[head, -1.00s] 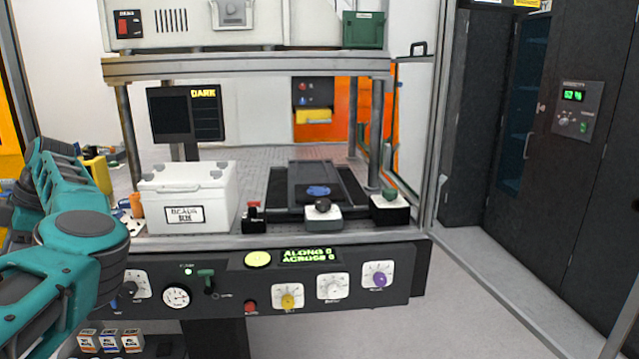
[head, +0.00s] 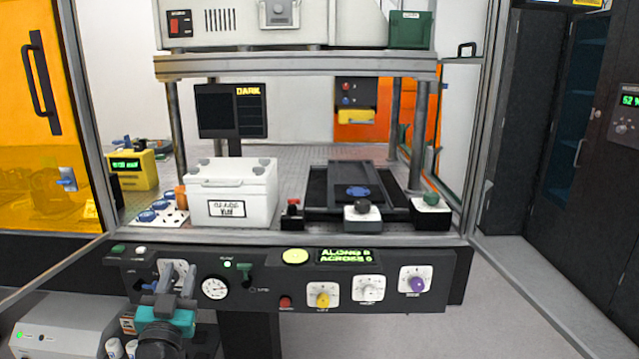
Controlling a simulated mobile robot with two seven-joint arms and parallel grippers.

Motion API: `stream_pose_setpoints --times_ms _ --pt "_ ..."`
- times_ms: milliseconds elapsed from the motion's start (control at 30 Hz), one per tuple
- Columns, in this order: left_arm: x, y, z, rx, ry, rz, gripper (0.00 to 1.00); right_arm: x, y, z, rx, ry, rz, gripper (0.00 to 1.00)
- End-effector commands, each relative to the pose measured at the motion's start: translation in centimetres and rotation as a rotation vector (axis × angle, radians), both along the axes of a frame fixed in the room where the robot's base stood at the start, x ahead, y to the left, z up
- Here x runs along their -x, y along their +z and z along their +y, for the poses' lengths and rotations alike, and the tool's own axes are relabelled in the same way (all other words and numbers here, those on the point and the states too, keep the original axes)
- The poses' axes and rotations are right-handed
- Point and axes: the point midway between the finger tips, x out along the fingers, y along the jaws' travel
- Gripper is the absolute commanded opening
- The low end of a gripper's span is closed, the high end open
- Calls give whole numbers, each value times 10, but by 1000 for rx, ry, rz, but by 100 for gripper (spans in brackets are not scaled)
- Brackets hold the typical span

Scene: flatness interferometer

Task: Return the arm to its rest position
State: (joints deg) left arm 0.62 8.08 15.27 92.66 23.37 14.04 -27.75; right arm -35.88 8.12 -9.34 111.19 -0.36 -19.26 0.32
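My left gripper (head: 177,277) shows at the lower left, in front of the left end of the black control panel (head: 262,290). Its teal wrist (head: 168,320) comes up from the bottom edge. Two grey fingers point away from me, with a gap between them and nothing seen held. They overlap a white dial plate on the panel; I cannot tell whether they touch it. My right gripper is not in view.
Above the panel, the bench holds a white lidded box (head: 232,205), a black stage (head: 340,190) and a dark screen reading DARK (head: 232,112). A yellow meter (head: 133,170) stands at left. A grey unit (head: 65,330) is low at left. Floor at right is clear.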

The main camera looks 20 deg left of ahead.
Motion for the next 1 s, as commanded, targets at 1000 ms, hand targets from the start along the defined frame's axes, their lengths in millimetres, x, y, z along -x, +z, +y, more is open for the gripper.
stream_pose_setpoints --times_ms 1000 --pt "211 -230 -232 235 -463 925 34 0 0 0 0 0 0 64"
